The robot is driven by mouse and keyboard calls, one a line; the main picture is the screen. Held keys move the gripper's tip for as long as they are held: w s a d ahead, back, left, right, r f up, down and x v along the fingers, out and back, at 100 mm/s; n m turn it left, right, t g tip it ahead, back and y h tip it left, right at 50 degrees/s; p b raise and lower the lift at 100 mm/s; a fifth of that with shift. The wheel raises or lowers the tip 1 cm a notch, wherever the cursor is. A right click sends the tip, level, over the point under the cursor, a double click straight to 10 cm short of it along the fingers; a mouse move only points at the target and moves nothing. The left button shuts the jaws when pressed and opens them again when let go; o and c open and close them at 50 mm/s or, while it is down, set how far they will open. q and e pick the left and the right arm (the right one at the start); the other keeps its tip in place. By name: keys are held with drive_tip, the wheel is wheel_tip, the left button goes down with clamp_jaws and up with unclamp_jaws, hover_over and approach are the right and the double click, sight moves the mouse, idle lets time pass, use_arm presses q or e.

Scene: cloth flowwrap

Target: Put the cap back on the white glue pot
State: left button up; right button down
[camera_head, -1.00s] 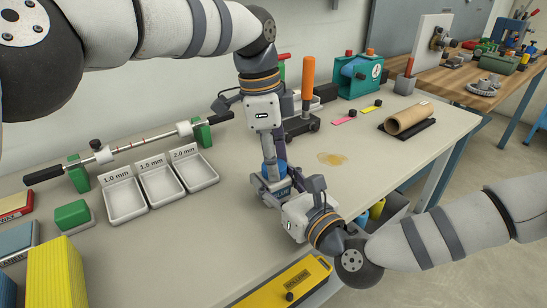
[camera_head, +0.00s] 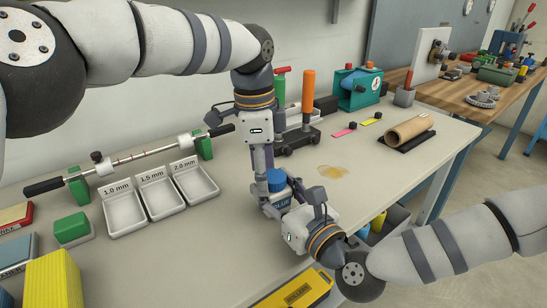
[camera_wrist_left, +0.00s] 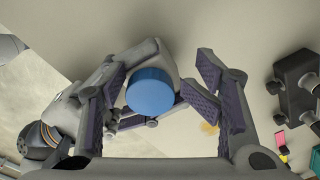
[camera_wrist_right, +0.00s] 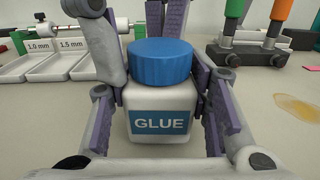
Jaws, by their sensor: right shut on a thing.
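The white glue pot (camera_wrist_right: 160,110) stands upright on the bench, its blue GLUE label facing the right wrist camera. The blue cap (camera_wrist_right: 161,64) sits on top of the pot and looks level; it also shows in the left wrist view (camera_wrist_left: 150,92). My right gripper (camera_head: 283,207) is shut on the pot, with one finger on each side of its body. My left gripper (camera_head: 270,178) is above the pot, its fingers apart. In the left wrist view the cap lies between them, nearer the left finger, with a clear gap on the right. The pot's thread is hidden.
White trays (camera_head: 157,192) marked by thickness stand to the left. A black stand with an orange handle (camera_head: 308,90) is behind the pot. A glue stain (camera_head: 333,171) and a cardboard roll (camera_head: 408,131) lie to the right.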

use_arm(q)
drive_tip(key=w+a+r+n+t+y, duration=0.25)
drive_tip(key=w+a+n+y, duration=0.2)
drive_tip(key=a+n, duration=0.45)
drive_tip(key=s+d+r+n+g+h, duration=0.1)
drive_tip(key=d+n, duration=0.2)
drive_tip(key=n, duration=0.6)
drive_tip(key=s+d+r+n+h, duration=0.1)
drive_tip(key=d+n, duration=0.3)
drive_tip(key=n, duration=0.5)
drive_tip(key=s+d+r+n+g+h, duration=0.1)
drive_tip(key=s+d+r+n, duration=0.2)
drive_tip(key=n, duration=0.6)
drive_tip(key=shift+s+d+r+n+g+h, duration=0.1)
drive_tip(key=shift+d+r+n+g+h, duration=0.1)
drive_tip(key=shift+n+g+h, duration=0.15)
drive_tip(key=shift+s+d+r+n, duration=0.25)
drive_tip(key=shift+d+n, duration=0.1)
drive_tip(key=shift+n, duration=0.5)
wheel_tip(320, 180, down, 8)
drive_tip(key=shift+f, duration=0.1)
